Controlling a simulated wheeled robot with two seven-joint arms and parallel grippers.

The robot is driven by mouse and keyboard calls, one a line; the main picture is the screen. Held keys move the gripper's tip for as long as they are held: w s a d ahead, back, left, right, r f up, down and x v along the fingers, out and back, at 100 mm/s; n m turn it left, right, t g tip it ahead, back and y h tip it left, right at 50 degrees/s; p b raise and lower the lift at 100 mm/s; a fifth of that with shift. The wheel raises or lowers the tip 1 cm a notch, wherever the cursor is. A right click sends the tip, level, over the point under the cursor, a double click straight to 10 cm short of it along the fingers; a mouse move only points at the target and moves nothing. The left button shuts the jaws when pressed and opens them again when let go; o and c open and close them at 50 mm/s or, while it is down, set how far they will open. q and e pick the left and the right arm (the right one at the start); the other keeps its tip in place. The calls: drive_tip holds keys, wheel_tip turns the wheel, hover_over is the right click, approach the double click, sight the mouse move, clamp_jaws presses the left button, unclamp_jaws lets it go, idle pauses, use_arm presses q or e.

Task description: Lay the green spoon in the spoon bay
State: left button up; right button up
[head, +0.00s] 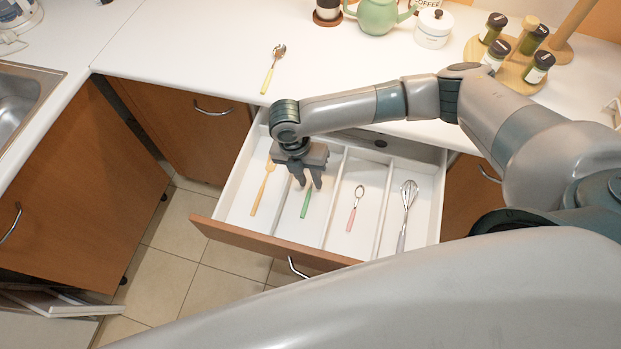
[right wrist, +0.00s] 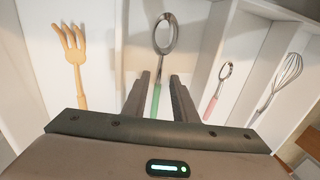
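The green spoon, with a green handle (head: 306,204) and metal bowl, lies in the second bay from the left of the open drawer. Its bowl (right wrist: 165,33) shows clearly in the right wrist view; in the head view my gripper hides it. My right gripper (head: 308,187) points down over that bay, its fingers apart, one on each side of the spoon's handle in the right wrist view (right wrist: 160,85). I see a gap between fingers and handle; whether the fingertips touch the bay floor I cannot tell. My left gripper is out of view.
A wooden fork (head: 263,189), a pink-handled spoon (head: 354,207) and a whisk (head: 405,212) lie in the other bays between white dividers (head: 334,205). A yellow-handled spoon (head: 271,71) lies on the counter. A teapot (head: 377,15) and jars stand behind.

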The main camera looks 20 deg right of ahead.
wheel_tip(320, 180, up, 11)
drive_tip(key=w+a+b, duration=0.1)
drive_tip(key=b, duration=0.1)
drive_tip(key=shift+a+r, duration=0.15)
drive_tip(key=shift+a, duration=0.2)
idle(0.5)
